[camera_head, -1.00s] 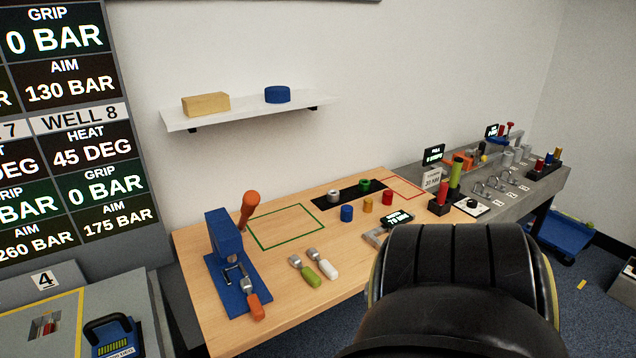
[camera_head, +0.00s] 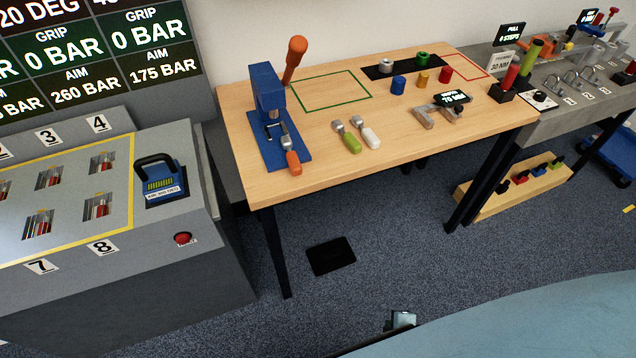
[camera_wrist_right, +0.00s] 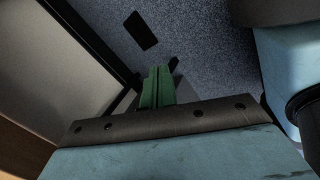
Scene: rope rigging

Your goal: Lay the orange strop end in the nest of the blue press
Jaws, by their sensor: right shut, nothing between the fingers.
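The blue press (camera_head: 266,88) stands at the left of the wooden table, its orange-handled lever (camera_head: 294,60) raised. The orange strop end (camera_head: 293,162) lies at the front of the press base, its grey metal head towards the press. I cannot tell whether that head is in the nest. My right gripper (camera_head: 402,319) shows only as a small tip at the bottom of the head view, over the floor and well away from the press. In the right wrist view its green fingers (camera_wrist_right: 157,88) are shut and empty. My left gripper is out of view.
A green-handled piece (camera_head: 350,140) and a white-handled piece (camera_head: 369,135) lie right of the press. A grey clamp-like tool (camera_head: 436,114) lies farther right. The grey console (camera_head: 190,250) stands left of the table. The table inside the green outline (camera_head: 332,92) is clear.

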